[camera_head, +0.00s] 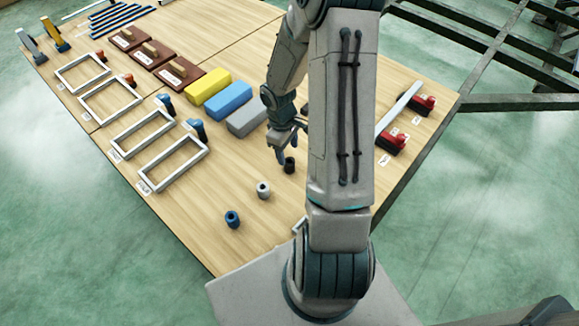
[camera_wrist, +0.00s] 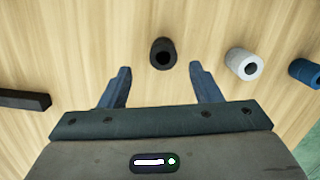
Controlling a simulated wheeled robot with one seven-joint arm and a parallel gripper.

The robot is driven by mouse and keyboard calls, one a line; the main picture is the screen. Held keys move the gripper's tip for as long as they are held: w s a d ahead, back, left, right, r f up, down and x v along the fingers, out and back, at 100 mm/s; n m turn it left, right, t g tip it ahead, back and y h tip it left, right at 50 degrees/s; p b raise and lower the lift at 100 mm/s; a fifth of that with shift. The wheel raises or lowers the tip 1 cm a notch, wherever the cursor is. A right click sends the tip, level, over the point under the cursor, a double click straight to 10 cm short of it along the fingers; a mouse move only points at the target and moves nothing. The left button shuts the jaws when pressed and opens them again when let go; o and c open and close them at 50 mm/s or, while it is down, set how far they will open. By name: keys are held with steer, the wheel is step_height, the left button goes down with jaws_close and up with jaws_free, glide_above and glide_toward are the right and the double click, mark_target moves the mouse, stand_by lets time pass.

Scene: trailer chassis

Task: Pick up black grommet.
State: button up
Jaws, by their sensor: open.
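The black grommet (camera_head: 289,165) stands on the wooden table, close to my arm in the head view. In the wrist view the black grommet (camera_wrist: 163,53) shows its round hole and lies just beyond the fingertips, between their lines. My gripper (camera_wrist: 160,72) is open and empty, with its two blue fingers spread wider than the grommet. In the head view my gripper (camera_head: 281,150) is beside the grommet, partly hidden by my own arm. I cannot tell its exact height above the table.
A white grommet (camera_wrist: 243,64) and a blue grommet (camera_wrist: 305,71) stand to the right in the wrist view. A dark bar (camera_wrist: 24,100) lies at the left. Grey (camera_head: 247,117), blue (camera_head: 228,101) and yellow (camera_head: 207,86) blocks and white frames (camera_head: 179,164) occupy the table beyond.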

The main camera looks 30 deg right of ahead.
mark_target(289, 161)
steer(key=f, duration=0.1)
steer(key=f+b, duration=0.1)
steer(key=f, duration=0.1)
steer(key=s+f+b, duration=0.1)
steer(key=f, duration=0.1)
steer(key=c, duration=1.1)
steer(key=shift+w+r, duration=0.1)
steer(key=shift+r, duration=0.05)
